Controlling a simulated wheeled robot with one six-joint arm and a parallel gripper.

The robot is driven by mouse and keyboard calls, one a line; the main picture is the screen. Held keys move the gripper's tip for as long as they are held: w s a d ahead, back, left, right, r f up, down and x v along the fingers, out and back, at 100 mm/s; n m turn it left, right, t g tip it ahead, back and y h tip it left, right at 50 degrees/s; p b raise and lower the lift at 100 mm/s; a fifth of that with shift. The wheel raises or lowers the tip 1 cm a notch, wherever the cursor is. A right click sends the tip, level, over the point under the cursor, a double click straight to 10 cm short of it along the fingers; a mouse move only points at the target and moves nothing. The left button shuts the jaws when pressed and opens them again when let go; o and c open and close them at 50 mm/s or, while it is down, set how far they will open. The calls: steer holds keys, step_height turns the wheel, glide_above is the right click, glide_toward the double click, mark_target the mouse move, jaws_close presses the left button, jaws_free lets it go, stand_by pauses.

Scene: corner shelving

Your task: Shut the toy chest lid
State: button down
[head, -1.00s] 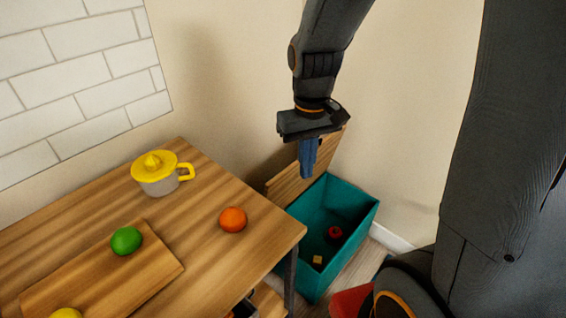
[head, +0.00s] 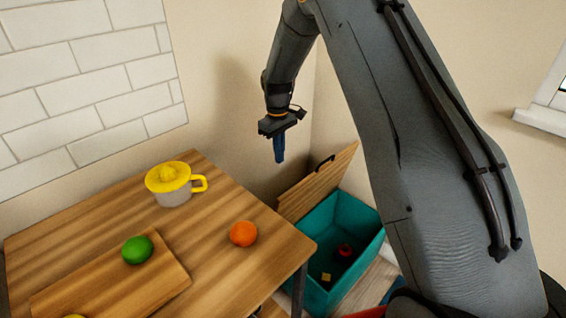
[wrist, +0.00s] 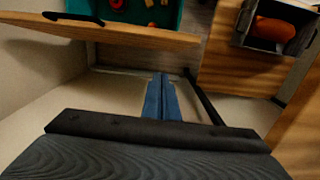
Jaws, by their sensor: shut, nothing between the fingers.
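The toy chest (head: 372,232) is a teal box on the floor in the corner, right of the table. Its wooden lid (head: 318,186) stands open, tilted up toward the wall, with a dark handle (head: 325,162) near its upper edge. A red toy and a small yellow block lie inside. In the wrist view the lid (wrist: 140,34) crosses the upper left with its handle, and the teal chest (wrist: 78,6) shows beyond it. My gripper (head: 280,160) is shut and empty, pointing down, apparently above and behind the lid, near the wall. Its blue fingers (wrist: 161,98) touch nothing visible.
The wooden table (head: 215,270) stands left of the chest, holding an orange (head: 243,233), a lime (head: 137,249) on a cutting board (head: 110,285), and a grey cup juicer with yellow top (head: 173,184). The walls meet close behind the lid.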

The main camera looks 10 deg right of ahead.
steer(key=s+d+f+p, duration=0.2)
steer(key=s+f, duration=0.1)
steer(key=f, duration=0.6)
steer(key=shift+s+d+p, duration=0.15)
steer(key=shift+s+p, duration=0.1)
steer(key=shift+p, duration=0.15)
steer(key=shift+f, duration=0.1)
